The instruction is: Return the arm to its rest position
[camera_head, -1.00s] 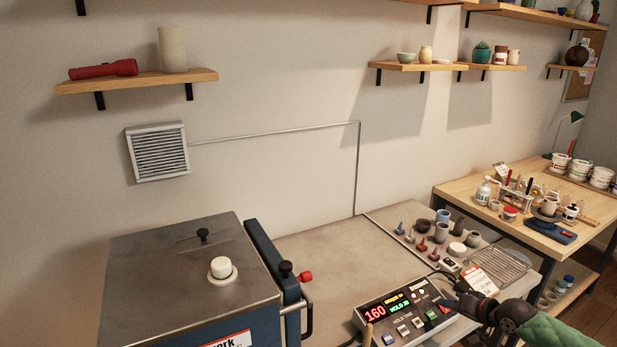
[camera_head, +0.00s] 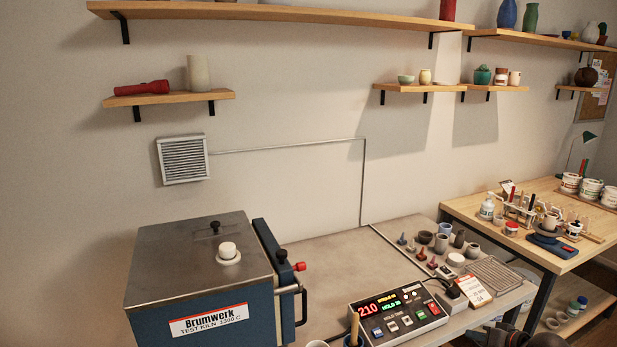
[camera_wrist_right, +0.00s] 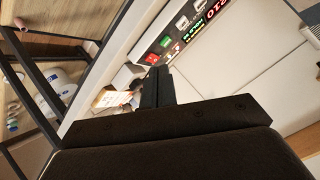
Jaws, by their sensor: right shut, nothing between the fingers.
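My right gripper (camera_head: 505,335) shows at the bottom edge of the head view, right of the control box, mostly cut off by the frame. In the right wrist view its dark fingers (camera_wrist_right: 157,86) are together with nothing between them. The fingers are apart from the control box (camera_head: 398,312), whose red display reads 210. My left gripper is not in view.
The blue-grey Brumwerk test kiln (camera_head: 200,280) stands at left with its lid down. Small pots, coloured tools and a wire rack (camera_head: 493,272) sit on the grey bench. A wooden table (camera_head: 470,210) with jars and brushes stands at right.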

